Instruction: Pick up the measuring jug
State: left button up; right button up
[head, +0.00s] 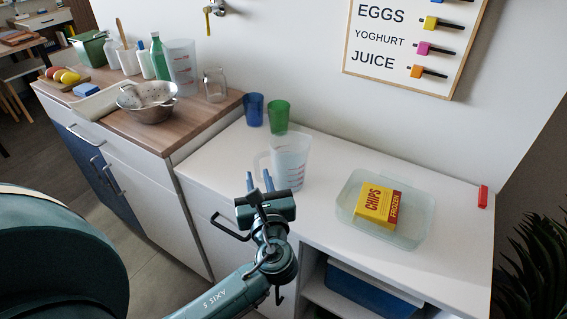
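The measuring jug (291,163) is clear and cloudy with red marks low on its side. It stands upright on the white worktop (330,165), with its handle (261,163) to the left. My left gripper (259,178) is at the handle side of the jug, its two blue fingers apart and pointing away from me. The fingertips overlap the lower part of the handle in the picture; I cannot tell whether they are around it or in front of it. No grasp shows. My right gripper is not in view.
Blue (254,108) and green (278,116) cups stand behind the jug. To the right, a clear tub (414,232) holds a yellow chips box (378,203). A colander (148,103), a glass jar (214,86) and a tall clear container (182,66) stand on the wooden worktop.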

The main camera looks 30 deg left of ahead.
aim_at(257, 165)
pick_arm(q)
jog(key=x, duration=0.7)
jog(key=shift+w, duration=0.3)
jog(key=shift+c, duration=0.2)
grip_shut()
jog(key=shift+r, duration=0.1)
